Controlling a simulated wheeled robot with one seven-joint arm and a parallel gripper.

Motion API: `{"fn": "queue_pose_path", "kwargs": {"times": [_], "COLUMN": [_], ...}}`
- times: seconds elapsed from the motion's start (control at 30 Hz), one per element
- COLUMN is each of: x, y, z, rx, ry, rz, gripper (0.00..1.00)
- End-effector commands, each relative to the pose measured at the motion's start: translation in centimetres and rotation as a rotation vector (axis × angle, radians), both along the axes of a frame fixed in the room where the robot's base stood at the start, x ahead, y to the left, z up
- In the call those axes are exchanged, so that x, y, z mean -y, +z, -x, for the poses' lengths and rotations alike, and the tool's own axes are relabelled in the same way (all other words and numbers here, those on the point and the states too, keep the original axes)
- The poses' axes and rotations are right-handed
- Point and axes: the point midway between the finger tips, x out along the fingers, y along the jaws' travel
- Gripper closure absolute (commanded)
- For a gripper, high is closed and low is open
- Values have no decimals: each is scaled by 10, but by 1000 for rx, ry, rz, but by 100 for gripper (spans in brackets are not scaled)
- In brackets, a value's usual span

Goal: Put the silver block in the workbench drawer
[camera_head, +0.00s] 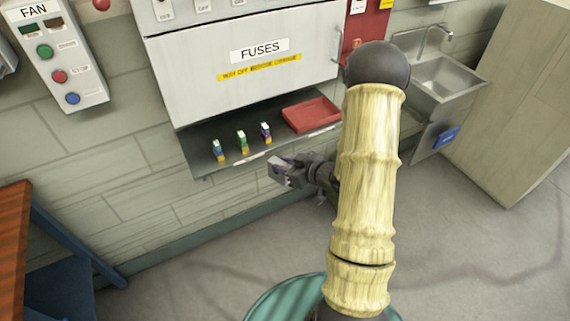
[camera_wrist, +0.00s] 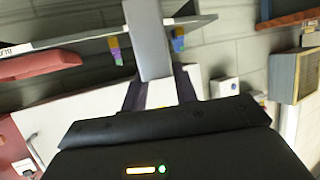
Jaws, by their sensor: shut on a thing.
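My gripper (camera_head: 288,172) is shut on the silver block (camera_wrist: 148,40), a long flat grey piece that stands up from between the fingers in the wrist view. In the head view the block's grey end (camera_head: 278,170) shows in front of the fuse shelf, apart from the floor. The workbench (camera_head: 14,235) is at the left edge of the head view, with a red-brown wooden top and blue frame. Only part of it shows, and I cannot make out its drawer.
A dark shelf (camera_head: 200,163) under the white fuse box (camera_head: 250,75) bears several small coloured fuses and a red tray (camera_head: 311,114). A sink (camera_head: 445,78) and a cabinet (camera_head: 515,110) stand at right. A teal round object (camera_head: 285,298) is at the bottom. Floor between workbench and gripper looks clear.

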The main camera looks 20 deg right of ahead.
Motion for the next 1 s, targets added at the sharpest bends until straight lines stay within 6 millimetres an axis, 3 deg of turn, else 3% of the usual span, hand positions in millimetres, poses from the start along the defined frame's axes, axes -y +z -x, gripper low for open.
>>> {"fn": "queue_pose_path", "kwargs": {"times": [0.27,0.47,0.73,1.0], "x": [-3,-22,-53,-73], "y": [-1,-11,-43,-83], "z": [-2,-13,-23,-7], "rx": [2,-1,-6,-4], "ry": [-10,-78,-266,-464], "rz": [-1,-2,1,2], "gripper": [100,100,100,100]}}
